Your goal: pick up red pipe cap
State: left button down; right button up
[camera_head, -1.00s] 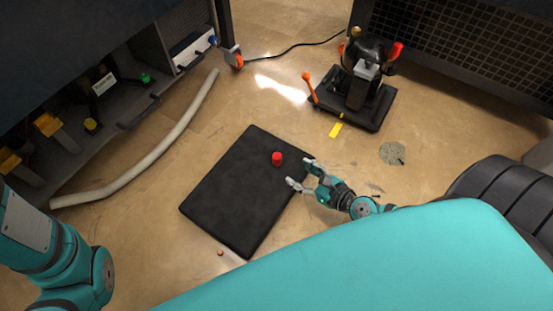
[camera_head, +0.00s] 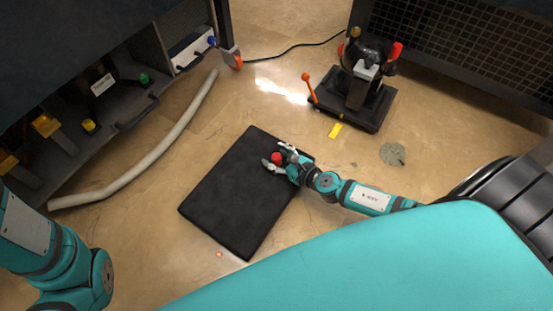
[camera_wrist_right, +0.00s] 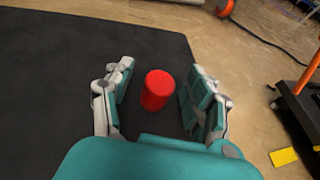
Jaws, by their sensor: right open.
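The red pipe cap (camera_head: 277,157) stands upright on the black mat (camera_head: 225,205), near the mat's right side. My right gripper (camera_head: 275,155) is open around it, with one finger on each side. In the right wrist view the red pipe cap (camera_wrist_right: 157,88) is between the two spread fingers of my right gripper (camera_wrist_right: 160,95), with a visible gap on either side. In the head view my left arm shows at the lower left, but its gripper is out of view.
A pale hose (camera_head: 150,155) lies on the floor left of the mat. A black pump unit (camera_head: 365,95) with orange and red handles stands at the upper right, near a yellow strip (camera_head: 335,130). A dark cabinet (camera_head: 110,60) fills the upper left. Floor right of the mat is mostly clear.

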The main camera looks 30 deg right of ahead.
jog(key=c, duration=0.8)
jog(key=shift+c, duration=0.2)
